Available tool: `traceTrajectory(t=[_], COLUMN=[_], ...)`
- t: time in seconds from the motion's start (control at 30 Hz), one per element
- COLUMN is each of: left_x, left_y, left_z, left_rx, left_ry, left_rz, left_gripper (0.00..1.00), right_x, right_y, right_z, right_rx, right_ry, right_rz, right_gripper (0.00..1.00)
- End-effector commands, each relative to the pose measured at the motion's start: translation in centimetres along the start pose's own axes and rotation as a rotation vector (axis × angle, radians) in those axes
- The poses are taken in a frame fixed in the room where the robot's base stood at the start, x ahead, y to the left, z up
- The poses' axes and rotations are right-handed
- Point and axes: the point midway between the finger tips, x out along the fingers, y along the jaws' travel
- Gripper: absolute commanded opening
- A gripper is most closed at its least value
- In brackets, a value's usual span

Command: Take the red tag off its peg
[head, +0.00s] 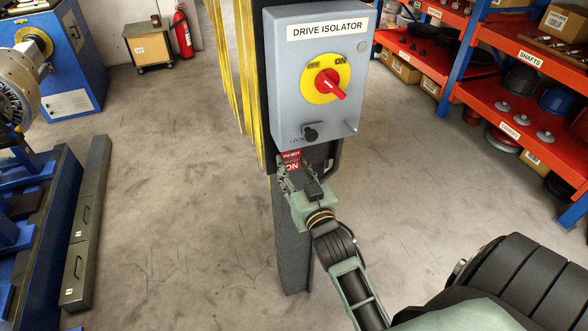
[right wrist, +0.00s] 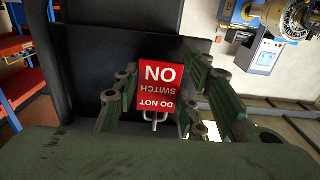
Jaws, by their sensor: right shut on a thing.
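The red tag (head: 291,158), lettered "DO NOT SWITCH ON" in white, is just below the lower left edge of the grey drive isolator box (head: 285,85). My right gripper (head: 293,178) is shut on it and partly covers it. In the right wrist view the tag (right wrist: 160,88) appears upside down between the fingers, with a wire loop (right wrist: 153,118) at its lower edge. A small metal peg (head: 352,127) sticks out at the box's lower right, bare and apart from the tag. My left gripper is not in view.
The box's red rotary handle (head: 328,84) points down right, and a dark lock knob (head: 310,133) sits below it. The box is on a dark post (head: 291,240). Red shelves (head: 520,90) stand at right, blue machinery at left. Open floor lies on both sides.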

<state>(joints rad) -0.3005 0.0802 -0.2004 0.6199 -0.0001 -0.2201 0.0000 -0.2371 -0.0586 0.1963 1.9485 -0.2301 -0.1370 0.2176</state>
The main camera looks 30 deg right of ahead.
Motion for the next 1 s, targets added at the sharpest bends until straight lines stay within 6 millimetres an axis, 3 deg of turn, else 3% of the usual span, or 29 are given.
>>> traceTrajectory(t=[0.47, 1.0], left_x=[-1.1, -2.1], left_y=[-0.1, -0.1], left_z=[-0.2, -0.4], left_rx=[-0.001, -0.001], left_ry=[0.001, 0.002], left_rz=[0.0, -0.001], left_gripper=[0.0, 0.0], right_x=[-0.2, -2.9], right_y=[0.0, 0.0], right_z=[-1.2, -1.4], right_rx=[0.0, 0.001], right_ry=[0.007, 0.011], right_rz=[0.0, -0.001], right_gripper=[0.21, 0.21])
